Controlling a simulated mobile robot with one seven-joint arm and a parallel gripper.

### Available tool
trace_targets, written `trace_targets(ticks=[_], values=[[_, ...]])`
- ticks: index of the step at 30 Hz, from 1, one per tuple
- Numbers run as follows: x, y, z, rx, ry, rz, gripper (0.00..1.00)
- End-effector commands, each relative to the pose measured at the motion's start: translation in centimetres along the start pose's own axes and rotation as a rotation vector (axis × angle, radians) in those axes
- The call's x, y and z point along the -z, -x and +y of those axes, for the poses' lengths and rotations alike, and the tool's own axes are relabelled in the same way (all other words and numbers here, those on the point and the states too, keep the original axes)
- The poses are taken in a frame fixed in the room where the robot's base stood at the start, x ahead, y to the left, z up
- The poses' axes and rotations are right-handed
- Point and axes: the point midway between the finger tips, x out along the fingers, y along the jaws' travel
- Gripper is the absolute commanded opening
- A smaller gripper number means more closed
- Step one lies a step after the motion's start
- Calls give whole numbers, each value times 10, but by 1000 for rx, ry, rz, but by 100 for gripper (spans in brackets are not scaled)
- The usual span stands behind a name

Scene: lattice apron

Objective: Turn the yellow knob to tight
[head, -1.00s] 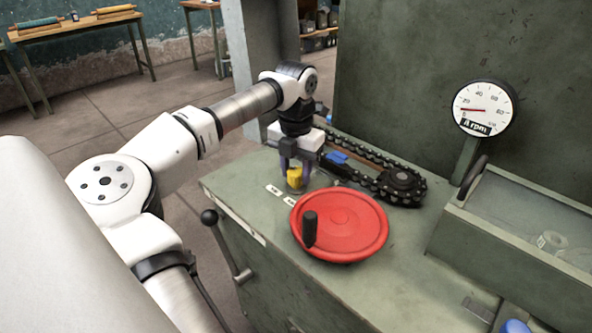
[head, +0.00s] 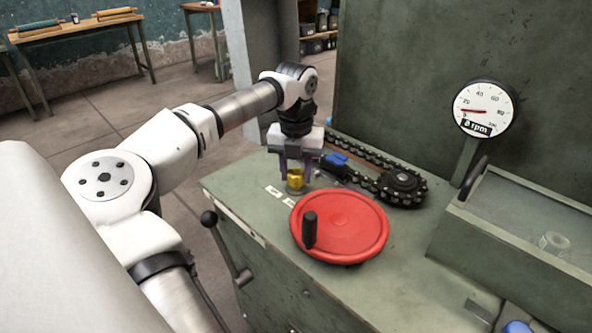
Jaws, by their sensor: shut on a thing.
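The yellow knob (head: 296,180) stands on the green machine top, left of and behind the red handwheel. My gripper (head: 295,172) points straight down over the knob, with its dark fingers on either side of it. It is shut on the knob, and the fingers hide part of its sides. Small white label plates (head: 281,196) lie on the machine top in front of the knob; their writing is too small to read.
The red handwheel (head: 345,228) with a black handle is close in front of the knob. A chain on sprockets (head: 398,182) runs behind. A dial gauge (head: 484,108) marked rpm and a green box (head: 520,225) stand at right. A black-knobbed lever (head: 228,245) is on the machine's left side.

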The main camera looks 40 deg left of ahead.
Motion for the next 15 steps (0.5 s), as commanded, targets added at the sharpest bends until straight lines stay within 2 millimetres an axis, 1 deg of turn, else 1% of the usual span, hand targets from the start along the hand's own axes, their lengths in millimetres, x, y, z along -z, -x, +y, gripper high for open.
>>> trace_targets(ticks=[3, 4, 9, 15], values=[[0, 1, 0, -1, 3, -2, 15], [0, 1, 0, 0, 3, -2, 39], [0, 1, 0, 0, 1, -1, 59], [0, 0, 0, 0, 0, 0, 59]])
